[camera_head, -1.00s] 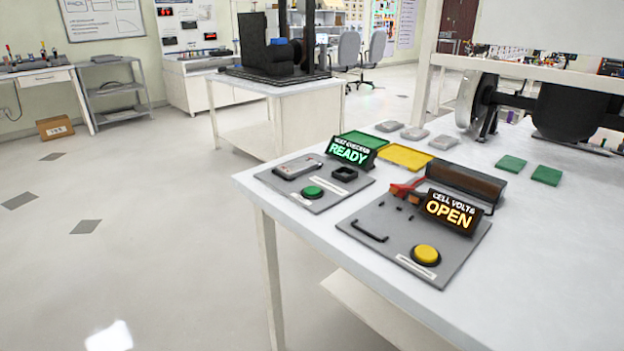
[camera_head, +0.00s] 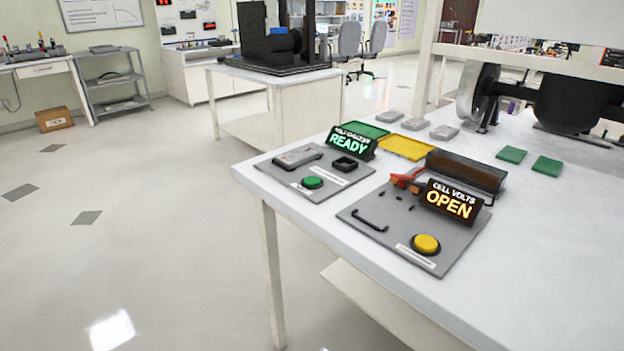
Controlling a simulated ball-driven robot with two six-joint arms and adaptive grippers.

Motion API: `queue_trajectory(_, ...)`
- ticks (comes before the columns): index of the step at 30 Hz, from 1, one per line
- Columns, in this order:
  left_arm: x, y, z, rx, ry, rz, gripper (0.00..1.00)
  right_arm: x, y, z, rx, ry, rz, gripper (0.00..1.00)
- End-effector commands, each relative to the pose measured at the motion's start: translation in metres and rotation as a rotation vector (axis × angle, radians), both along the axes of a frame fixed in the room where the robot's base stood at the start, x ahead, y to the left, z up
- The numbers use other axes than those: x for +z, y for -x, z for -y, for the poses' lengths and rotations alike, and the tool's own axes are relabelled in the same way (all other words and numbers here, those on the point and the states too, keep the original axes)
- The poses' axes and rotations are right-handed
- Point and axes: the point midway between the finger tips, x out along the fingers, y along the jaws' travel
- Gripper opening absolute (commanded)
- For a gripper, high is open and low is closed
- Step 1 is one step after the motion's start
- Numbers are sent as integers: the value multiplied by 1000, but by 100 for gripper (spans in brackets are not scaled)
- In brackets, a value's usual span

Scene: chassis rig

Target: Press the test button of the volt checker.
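A grey panel (camera_head: 328,192) near the table's left corner has a green button (camera_head: 312,182) and a sign lit green with READY (camera_head: 350,144). The small line above READY is blurred but seems to say volt checker. A grey handheld device (camera_head: 297,158) and a black square holder (camera_head: 345,165) sit on this panel. A second grey panel (camera_head: 378,246) to its right has a yellow button (camera_head: 425,244), a black handle (camera_head: 369,221) and a sign reading CELL VOLTS OPEN (camera_head: 452,202). Neither gripper is in view.
Both panels lie on a white table (camera_head: 520,265). Behind them are a green tray (camera_head: 367,130), a yellow tray (camera_head: 405,147), several grey pieces and green pads (camera_head: 511,154). The floor (camera_head: 150,235) left of the table is clear.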

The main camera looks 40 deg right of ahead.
Motion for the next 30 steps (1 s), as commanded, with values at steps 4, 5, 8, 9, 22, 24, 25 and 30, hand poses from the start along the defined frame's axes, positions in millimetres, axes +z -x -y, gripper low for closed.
queue_trajectory(4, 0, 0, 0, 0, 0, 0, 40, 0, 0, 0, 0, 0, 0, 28)
queue_trajectory(5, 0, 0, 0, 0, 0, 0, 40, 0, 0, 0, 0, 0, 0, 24)
queue_trajectory(8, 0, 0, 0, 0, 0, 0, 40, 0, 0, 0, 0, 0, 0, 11)
queue_trajectory(9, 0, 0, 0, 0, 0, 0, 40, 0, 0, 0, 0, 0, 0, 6)
queue_trajectory(22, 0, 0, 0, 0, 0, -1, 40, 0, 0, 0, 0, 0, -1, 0)
queue_trajectory(24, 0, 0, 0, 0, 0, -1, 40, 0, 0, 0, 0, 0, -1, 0)
queue_trajectory(25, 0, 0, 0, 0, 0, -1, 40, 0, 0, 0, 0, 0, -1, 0)
queue_trajectory(30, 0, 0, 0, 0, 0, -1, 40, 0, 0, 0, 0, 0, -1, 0)
